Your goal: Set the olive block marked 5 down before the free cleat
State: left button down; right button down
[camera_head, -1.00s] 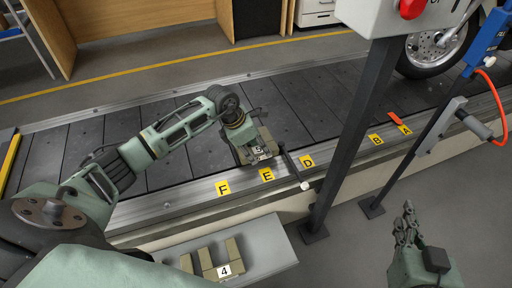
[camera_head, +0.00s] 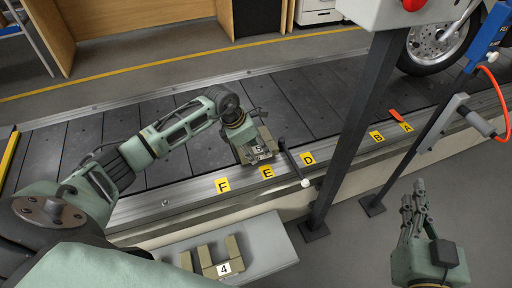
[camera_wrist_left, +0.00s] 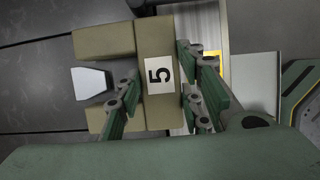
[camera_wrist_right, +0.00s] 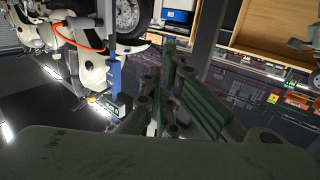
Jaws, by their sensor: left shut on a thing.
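The olive block marked 5 (camera_head: 262,152) is low over the near side of the conveyor, by label E. My left gripper (camera_head: 254,146) is shut on it from above. In the left wrist view, the fingers (camera_wrist_left: 158,95) clasp the bar with the white 5 label, and two olive arms of the block (camera_wrist_left: 104,42) extend to the left. A pale wedge-shaped piece (camera_wrist_left: 93,83) shows between those arms; I cannot tell whether it touches them. Whether the block rests on the slats is unclear. My right gripper (camera_head: 412,205) is empty, off the conveyor; its finger gap is unclear.
A dark rod with a white end (camera_head: 294,164) crosses the conveyor edge right of the block. Labels F, E, D, B and A mark the rail (camera_head: 200,191). The olive block marked 4 (camera_head: 208,265) lies on a grey shelf (camera_head: 262,240).

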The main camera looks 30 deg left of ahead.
pick_arm(q)
jog(key=shift+f+b, duration=0.35)
jog(key=shift+f, duration=0.05)
pick_arm(e)
jog(key=shift+a+r+t+y, duration=0.2)
jog(key=shift+r+t+y, duration=0.2)
jog(key=shift+r+t, duration=0.8)
dwell(0.6)
pick_arm(q)
jog(key=c, duration=1.3)
grip_release()
jog(key=shift+o, duration=1)
pick_arm(e)
jog(key=shift+r+g, duration=0.4)
jog(key=shift+r, duration=0.05)
pick_arm(q)
jog(key=shift+s+f, duration=0.1)
jog(key=v, duration=1.2)
